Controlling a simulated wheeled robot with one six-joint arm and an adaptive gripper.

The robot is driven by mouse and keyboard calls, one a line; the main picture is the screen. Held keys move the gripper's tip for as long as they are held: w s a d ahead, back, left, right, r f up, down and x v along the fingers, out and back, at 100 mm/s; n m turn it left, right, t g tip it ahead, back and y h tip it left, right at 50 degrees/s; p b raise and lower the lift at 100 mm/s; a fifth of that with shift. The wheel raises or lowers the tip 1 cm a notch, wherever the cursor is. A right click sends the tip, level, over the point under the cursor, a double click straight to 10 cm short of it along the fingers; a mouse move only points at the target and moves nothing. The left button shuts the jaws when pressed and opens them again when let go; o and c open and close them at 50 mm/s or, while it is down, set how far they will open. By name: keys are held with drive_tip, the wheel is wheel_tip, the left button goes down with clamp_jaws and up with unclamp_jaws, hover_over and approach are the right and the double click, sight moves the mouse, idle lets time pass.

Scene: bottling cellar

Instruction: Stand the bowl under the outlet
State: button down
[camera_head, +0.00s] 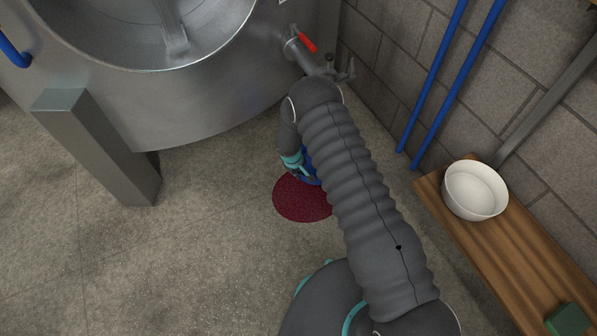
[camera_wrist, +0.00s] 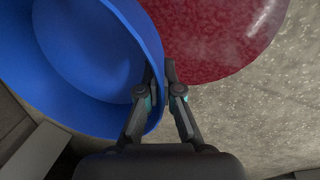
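A blue bowl (camera_wrist: 95,55) fills the upper left of the wrist view. My gripper (camera_wrist: 160,75) has one finger on each side of its rim, closed on it. In the head view only bits of the blue bowl (camera_head: 312,180) show beside my arm, at the far edge of a dark red round patch (camera_head: 298,203) on the floor. The bowl's height over the floor is hard to tell. The outlet (camera_head: 318,68), with a red handle (camera_head: 308,43), sticks out of the steel tank (camera_head: 215,110) at the top, partly behind my arm.
A white bowl (camera_head: 474,190) and a green block (camera_head: 568,320) are on a wooden bench (camera_head: 510,245) at the right. Blue pipes (camera_head: 440,85) run along the block wall. A steel tank leg (camera_head: 100,150) stands at the left.

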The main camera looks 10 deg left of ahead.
sight(300, 187)
drive_tip(key=shift+s+a+b+x, duration=0.15)
drive_tip(key=shift+b+x, duration=0.15)
drive_tip(key=shift+x, duration=0.65)
drive_tip(key=shift+s+a+b+x, duration=0.15)
drive_tip(key=shift+b+x, duration=0.2)
drive_tip(key=shift+x, duration=0.6)
drive_tip(key=shift+s+a+b+x, duration=0.15)
drive_tip(key=shift+b+x, duration=0.15)
drive_tip(key=shift+x, duration=0.65)
drive_tip(key=shift+f, duration=0.1)
drive_tip(key=shift+f+b, duration=0.6)
drive_tip(key=shift+b, duration=0.05)
drive_tip(key=c, duration=1.2)
unclamp_jaws()
drive_tip(key=shift+c, duration=0.2)
drive_tip(key=shift+s, duration=0.1)
drive_tip(key=shift+r, duration=0.1)
drive_tip(key=v, duration=1.1)
drive_tip(key=shift+r, duration=0.4)
